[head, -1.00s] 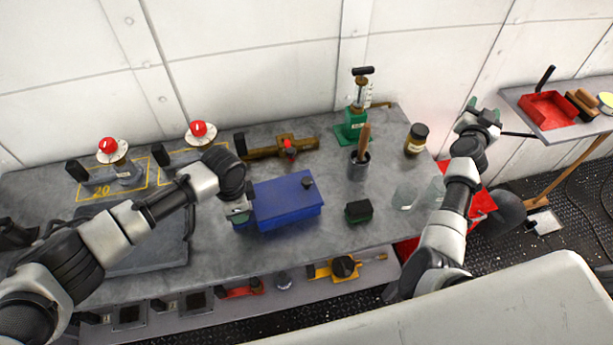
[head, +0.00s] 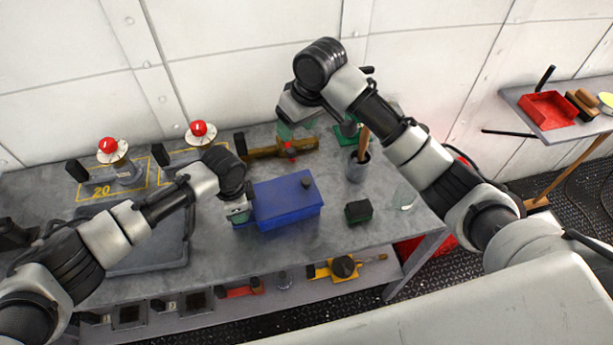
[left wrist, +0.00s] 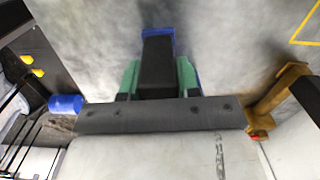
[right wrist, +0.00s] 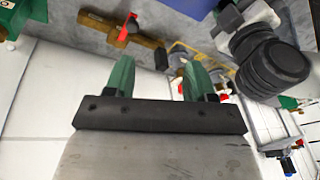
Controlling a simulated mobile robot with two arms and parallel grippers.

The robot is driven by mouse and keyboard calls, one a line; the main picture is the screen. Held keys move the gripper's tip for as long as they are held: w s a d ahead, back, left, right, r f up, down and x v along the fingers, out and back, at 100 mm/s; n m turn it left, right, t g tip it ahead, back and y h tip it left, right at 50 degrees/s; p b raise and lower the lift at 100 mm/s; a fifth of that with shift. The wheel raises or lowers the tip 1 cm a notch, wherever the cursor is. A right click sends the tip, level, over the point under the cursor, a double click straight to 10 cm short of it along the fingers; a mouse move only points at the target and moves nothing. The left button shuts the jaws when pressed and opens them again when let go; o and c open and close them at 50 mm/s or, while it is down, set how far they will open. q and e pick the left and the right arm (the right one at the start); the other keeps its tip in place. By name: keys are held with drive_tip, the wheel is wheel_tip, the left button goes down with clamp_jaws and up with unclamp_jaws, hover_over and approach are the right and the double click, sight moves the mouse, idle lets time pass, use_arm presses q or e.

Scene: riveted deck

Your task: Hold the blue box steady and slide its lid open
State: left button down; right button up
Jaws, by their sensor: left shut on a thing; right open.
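The blue box (head: 290,212) sits on the grey bench in the head view. Its lid (head: 280,190) covers the top and has a dark knob (head: 307,183) near the right end. My left gripper (head: 238,212) is at the box's left end. My right gripper (head: 297,126) is open and empty, above the back of the bench behind the box. In the right wrist view its fingers (right wrist: 158,80) are apart, with blue at the top edge.
A brass valve (head: 265,151) lies behind the box, under my right gripper. A grey cup with a wooden handle (head: 358,168) and a dark green block (head: 358,211) stand right of the box. Red-knobbed dials (head: 198,130) stand back left. The bench front before the box is clear.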

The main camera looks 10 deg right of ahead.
sight(307, 180)
drive_tip(key=s+f+h, duration=0.1)
drive_tip(key=f, duration=0.3)
drive_tip(key=s+f+g+h, duration=0.1)
drive_tip(key=f, duration=0.4)
drive_tip(key=s+d+f, duration=0.1)
drive_tip(key=f, duration=0.4)
drive_tip(key=shift+s+d+g+h, duration=0.1)
drive_tip(key=shift+s+g+h, duration=0.3)
drive_tip(key=shift+c, duration=0.5)
clamp_jaws()
